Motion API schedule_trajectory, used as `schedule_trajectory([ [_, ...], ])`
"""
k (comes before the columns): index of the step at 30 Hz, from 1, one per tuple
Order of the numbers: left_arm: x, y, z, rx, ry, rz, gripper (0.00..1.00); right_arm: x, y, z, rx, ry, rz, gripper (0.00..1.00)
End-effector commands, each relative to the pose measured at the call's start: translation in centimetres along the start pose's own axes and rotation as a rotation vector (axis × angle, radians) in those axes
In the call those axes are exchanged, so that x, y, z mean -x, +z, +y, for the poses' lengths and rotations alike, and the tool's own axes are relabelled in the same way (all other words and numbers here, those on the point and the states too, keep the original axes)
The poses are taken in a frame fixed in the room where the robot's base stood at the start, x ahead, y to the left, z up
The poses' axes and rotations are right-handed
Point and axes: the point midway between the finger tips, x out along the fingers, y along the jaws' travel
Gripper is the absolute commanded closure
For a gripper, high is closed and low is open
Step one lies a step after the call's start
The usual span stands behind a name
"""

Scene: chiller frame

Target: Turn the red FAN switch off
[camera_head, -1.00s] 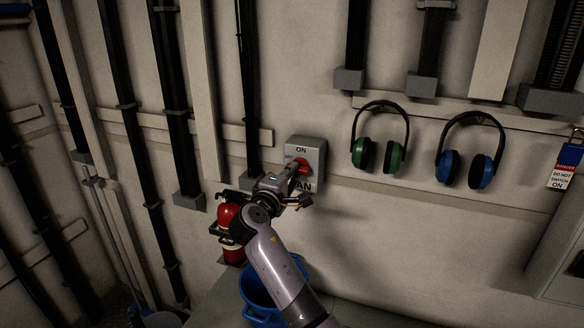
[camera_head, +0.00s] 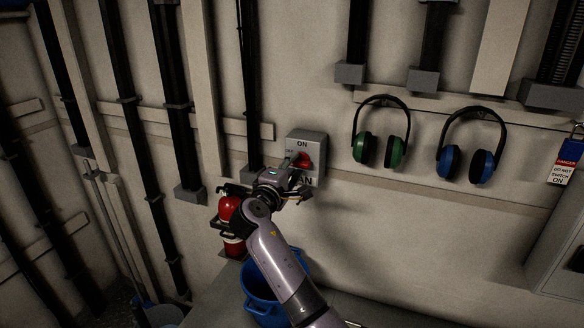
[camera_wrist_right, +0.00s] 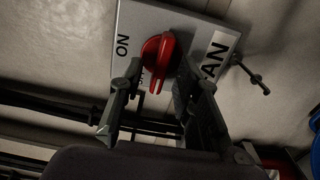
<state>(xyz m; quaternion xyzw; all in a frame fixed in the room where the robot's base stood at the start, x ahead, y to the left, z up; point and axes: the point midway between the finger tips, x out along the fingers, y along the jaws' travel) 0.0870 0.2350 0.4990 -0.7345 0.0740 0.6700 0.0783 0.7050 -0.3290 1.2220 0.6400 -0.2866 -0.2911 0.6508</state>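The FAN switch box (camera_head: 317,150) is a grey box on the wall, marked ON at the top and FAN at the bottom. Its red knob (camera_head: 304,158) also shows in the right wrist view (camera_wrist_right: 160,57). There its handle lies roughly crosswise to the ON–FAN line, toward a small, partly hidden label on the picture-left side in the head view. My right gripper (camera_head: 296,172) is at the lower left of the box. In the wrist view its fingers (camera_wrist_right: 155,95) are apart, one each side of the handle's end; contact is unclear. My left gripper is out of view.
Green ear defenders (camera_head: 380,148) and blue ear defenders (camera_head: 467,163) hang right of the switch. A red extinguisher (camera_head: 229,207) and a blue bucket (camera_head: 262,297) are below it. Black vertical pipes run along the wall at left. A danger tag (camera_head: 567,163) hangs far right.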

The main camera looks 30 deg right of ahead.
Motion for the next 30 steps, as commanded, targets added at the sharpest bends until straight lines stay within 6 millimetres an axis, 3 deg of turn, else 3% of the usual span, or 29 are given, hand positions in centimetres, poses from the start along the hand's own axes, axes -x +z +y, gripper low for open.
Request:
schedule_trajectory([
  [10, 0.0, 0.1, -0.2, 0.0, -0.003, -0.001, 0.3, 0.9, -0.1, 0.0, -0.002, -0.001, 0.001, 0.69],
  [24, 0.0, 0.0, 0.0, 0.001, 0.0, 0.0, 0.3, 10.0, -0.1, -0.1, -0.001, -0.003, 0.002, 0.69],
  [30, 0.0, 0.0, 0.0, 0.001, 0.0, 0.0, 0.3, 11.8, 0.0, -0.1, 0.0, -0.001, 0.0, 0.69],
])
